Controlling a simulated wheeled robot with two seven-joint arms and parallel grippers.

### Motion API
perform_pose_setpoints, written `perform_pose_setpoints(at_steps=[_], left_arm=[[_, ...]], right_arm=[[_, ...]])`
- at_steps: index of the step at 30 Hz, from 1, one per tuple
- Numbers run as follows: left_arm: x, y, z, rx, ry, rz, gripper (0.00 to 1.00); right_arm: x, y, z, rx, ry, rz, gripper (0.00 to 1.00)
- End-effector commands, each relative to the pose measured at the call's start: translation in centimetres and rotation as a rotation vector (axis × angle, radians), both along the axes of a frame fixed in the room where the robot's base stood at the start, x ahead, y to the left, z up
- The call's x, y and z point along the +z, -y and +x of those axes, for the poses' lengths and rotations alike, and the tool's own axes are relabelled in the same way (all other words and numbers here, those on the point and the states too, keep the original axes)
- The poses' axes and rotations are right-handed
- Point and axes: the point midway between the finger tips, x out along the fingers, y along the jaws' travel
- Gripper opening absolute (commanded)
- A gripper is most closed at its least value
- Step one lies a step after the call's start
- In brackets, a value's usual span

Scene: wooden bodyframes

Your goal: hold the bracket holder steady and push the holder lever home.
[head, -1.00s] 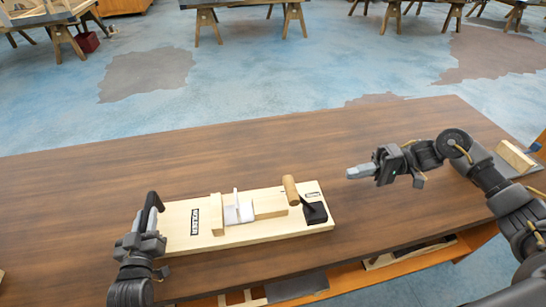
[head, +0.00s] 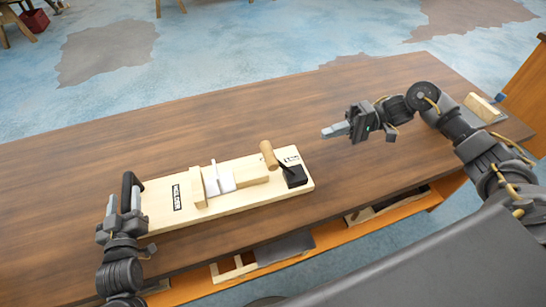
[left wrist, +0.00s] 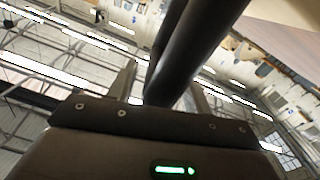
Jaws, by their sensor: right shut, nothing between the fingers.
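The bracket holder (head: 240,198) is a pale wooden board lying on the brown table, with a white bracket (head: 222,180) between wooden blocks at its middle. The holder lever (head: 269,154) has a wooden grip and stands tilted up from a black base at the board's right end. A black handle (head: 129,188) rises at the board's left end. My left gripper (head: 122,213) is at this handle; in the left wrist view the dark bar (left wrist: 180,55) runs between its fingers. My right gripper (head: 328,132) is shut and empty, above the table, right of the lever and apart from it.
The table (head: 220,125) is clear behind the board. A wooden block on a grey piece (head: 484,107) lies at the table's right end. A shelf with flat parts (head: 285,247) shows under the front edge.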

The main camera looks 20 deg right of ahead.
Motion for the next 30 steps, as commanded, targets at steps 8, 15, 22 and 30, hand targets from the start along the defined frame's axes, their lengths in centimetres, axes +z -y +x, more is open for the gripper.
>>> perform_pose_setpoints(at_steps=[8,15,22,30], left_arm=[[0.0,0.0,-0.7,-0.002,0.000,0.000,0.50],[-0.1,-0.2,-5.2,-0.001,-0.004,-0.001,0.50],[-0.1,-0.5,-9.6,-0.001,-0.003,0.000,0.50],[0.0,-0.6,-11.9,0.000,0.000,0.000,0.50]], right_arm=[[0.0,0.0,0.0,0.000,0.000,0.000,0.00],[0.0,0.0,0.0,0.000,0.000,0.000,0.00],[0.0,0.0,0.0,0.000,0.000,0.000,0.00],[0.0,0.0,0.0,0.000,0.000,0.000,0.00]])
